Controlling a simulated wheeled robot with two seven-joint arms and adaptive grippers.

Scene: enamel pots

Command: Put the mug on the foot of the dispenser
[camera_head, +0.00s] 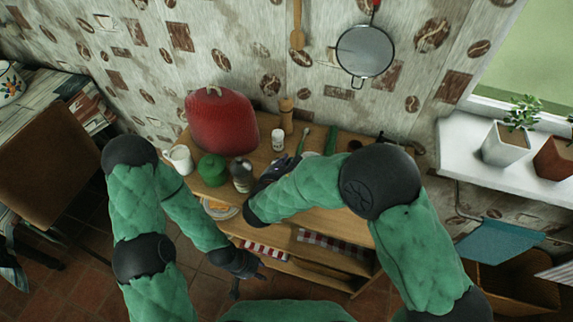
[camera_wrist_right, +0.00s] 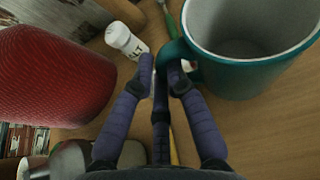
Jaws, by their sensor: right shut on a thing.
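The teal mug (camera_wrist_right: 245,75) has a pale inside and stands out at upper right in the right wrist view. My right gripper (camera_wrist_right: 168,70) is shut on its handle, with the fingers on either side of it. In the head view my right gripper (camera_head: 272,172) is over the counter and mostly covered by my arm; I cannot make out the mug there. A large red rounded body (camera_head: 222,122), perhaps the dispenser, stands at the back left of the counter. It also fills the left of the wrist view (camera_wrist_right: 50,75). Its foot is hidden. My left gripper (camera_head: 250,276) hangs low before the counter, open and empty.
A white salt shaker (camera_head: 278,139) and a wooden mill (camera_head: 286,115) are behind my right gripper. Utensils lie farther right.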

